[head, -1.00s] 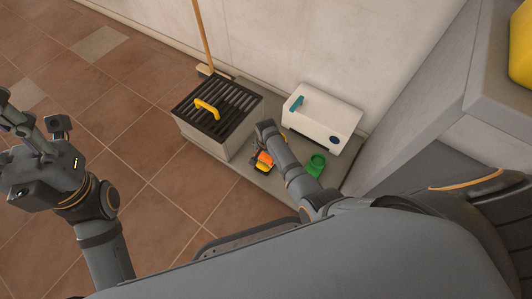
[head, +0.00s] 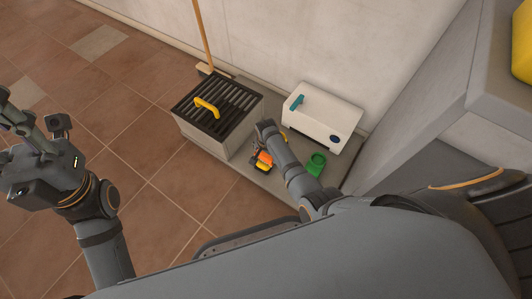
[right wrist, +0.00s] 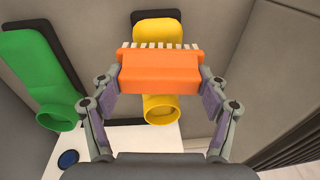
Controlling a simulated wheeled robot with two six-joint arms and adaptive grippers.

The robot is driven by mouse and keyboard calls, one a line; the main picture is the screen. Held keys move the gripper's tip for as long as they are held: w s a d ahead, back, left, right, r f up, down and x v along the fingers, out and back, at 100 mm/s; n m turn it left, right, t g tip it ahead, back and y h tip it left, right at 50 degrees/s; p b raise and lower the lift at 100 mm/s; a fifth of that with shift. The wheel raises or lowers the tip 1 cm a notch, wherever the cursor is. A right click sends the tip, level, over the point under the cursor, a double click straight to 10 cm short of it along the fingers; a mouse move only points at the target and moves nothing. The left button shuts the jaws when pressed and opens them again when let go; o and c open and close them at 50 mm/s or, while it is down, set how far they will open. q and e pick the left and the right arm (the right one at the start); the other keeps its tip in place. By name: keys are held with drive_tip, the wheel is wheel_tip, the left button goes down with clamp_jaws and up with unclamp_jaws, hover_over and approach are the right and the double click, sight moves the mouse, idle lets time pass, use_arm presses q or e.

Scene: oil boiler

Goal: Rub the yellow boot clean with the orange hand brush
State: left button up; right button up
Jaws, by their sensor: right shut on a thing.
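My right gripper (right wrist: 160,85) is shut on the orange hand brush (right wrist: 160,72), with its pale bristles facing away from the palm in the right wrist view. The brush (head: 265,158) also shows in the head view. I cannot tell whether bristles touch the boot. My left gripper (head: 30,145) is raised at the far left, partly cut off; its jaw state is unclear.
A white box (head: 325,120) stands behind, against the wall. A broom (head: 203,40) leans at the wall. Tiled floor (head: 140,150) is clear.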

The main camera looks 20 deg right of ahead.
drive_tip(key=shift+f, duration=0.3)
idle(0.7)
idle(0.3)
